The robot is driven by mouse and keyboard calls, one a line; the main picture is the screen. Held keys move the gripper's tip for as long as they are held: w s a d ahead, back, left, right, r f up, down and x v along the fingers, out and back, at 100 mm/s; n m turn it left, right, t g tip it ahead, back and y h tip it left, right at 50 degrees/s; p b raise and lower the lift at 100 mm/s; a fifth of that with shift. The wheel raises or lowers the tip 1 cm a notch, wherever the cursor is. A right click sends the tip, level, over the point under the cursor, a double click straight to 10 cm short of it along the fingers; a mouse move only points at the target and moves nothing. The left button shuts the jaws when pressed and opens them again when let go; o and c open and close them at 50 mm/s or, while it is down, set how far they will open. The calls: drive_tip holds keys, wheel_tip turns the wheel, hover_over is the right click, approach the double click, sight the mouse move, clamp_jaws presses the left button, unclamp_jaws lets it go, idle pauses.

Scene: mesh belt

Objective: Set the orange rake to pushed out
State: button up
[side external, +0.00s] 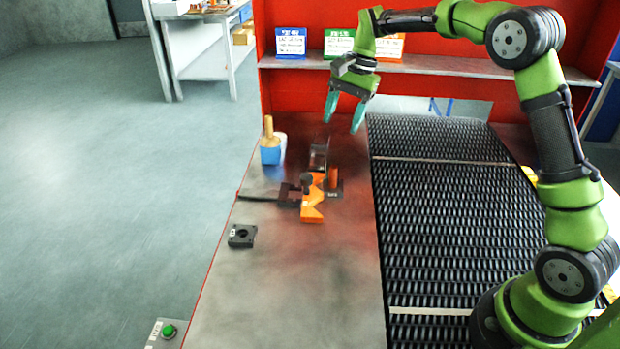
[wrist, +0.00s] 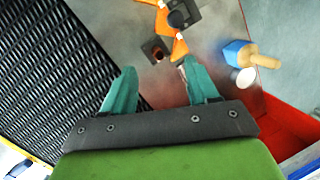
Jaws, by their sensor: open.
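The orange rake (side external: 312,208) stands on the grey metal plate left of the mesh belt, with a zigzag orange body and a dark round knob (side external: 306,179) on top. In the wrist view the rake (wrist: 177,20) is at the top, partly cut off by the frame edge. My gripper (side external: 344,116) hangs above and behind the rake, apart from it. Its teal fingers (wrist: 158,82) are open with nothing between them.
A blue block with a wooden handle (side external: 271,148) stands behind and left of the rake. A black block with a hole (side external: 242,235) lies in front left. The mesh belt (side external: 445,220) runs along the right. A red wall and shelf (side external: 430,66) stand behind. The plate's front is clear.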

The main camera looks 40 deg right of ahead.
sight(307, 175)
drive_tip(key=w+a+f+m, duration=0.1)
drive_tip(key=a+f, duration=0.1)
drive_tip(key=f, duration=0.2)
drive_tip(key=w+a+f+m+y, duration=0.1)
drive_tip(key=a+f+m, duration=0.1)
drive_tip(key=f, duration=0.3)
drive_tip(key=w+a+f+m, duration=0.1)
drive_tip(key=a+f, duration=0.2)
drive_tip(key=f, duration=0.1)
drive_tip(key=shift+w+f+m+g, duration=0.35)
drive_tip(key=shift+m+g, duration=0.05)
clamp_jaws()
